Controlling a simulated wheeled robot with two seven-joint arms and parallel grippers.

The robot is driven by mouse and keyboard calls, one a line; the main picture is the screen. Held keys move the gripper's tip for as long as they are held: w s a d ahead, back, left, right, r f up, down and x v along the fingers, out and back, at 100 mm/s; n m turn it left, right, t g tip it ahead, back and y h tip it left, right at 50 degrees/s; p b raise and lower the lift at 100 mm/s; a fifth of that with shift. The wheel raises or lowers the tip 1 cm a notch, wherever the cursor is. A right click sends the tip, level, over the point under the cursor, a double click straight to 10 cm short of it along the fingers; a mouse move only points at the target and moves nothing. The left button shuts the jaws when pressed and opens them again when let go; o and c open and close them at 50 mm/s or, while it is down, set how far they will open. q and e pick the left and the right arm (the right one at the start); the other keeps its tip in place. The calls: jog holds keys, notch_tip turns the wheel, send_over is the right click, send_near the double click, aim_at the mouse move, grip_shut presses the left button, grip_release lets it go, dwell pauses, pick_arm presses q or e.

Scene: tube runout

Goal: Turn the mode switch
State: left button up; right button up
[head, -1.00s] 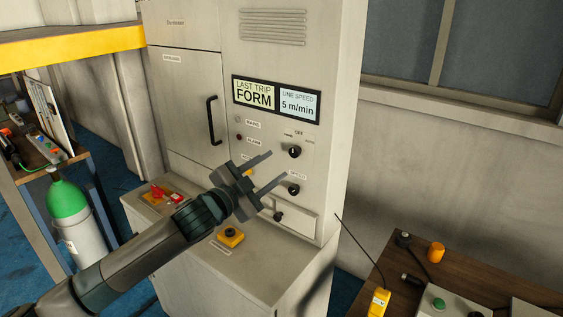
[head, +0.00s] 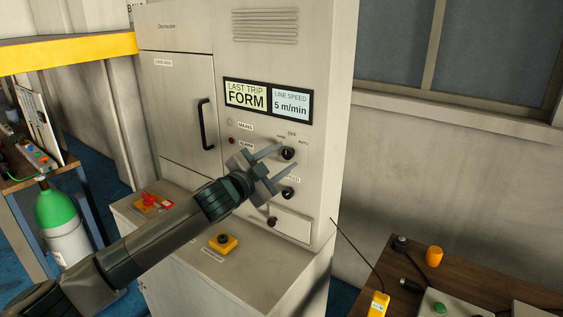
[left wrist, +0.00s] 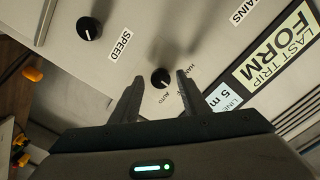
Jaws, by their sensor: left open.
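The mode switch (head: 288,153) is a round black knob on the pale cabinet front, with HAND, OFF and AUTO labels around it. In the left wrist view the mode switch (left wrist: 161,78) shows beyond and between my fingertips. My left gripper (head: 289,157) is open and empty, its two fingers pointing at the panel by this knob. In the left wrist view my left gripper (left wrist: 160,80) has one finger on each side of the knob; I cannot tell whether they touch it. My right gripper is not in view.
A display (head: 268,101) is above. A yellow box with a black button (head: 223,242) and a red switch (head: 152,202) are on the ledge. A wooden table (head: 465,275) stands at right.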

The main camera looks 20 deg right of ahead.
pick_arm(q)
jog(key=shift+r, duration=0.1)
dwell(0.4)
jog(key=c, duration=0.8)
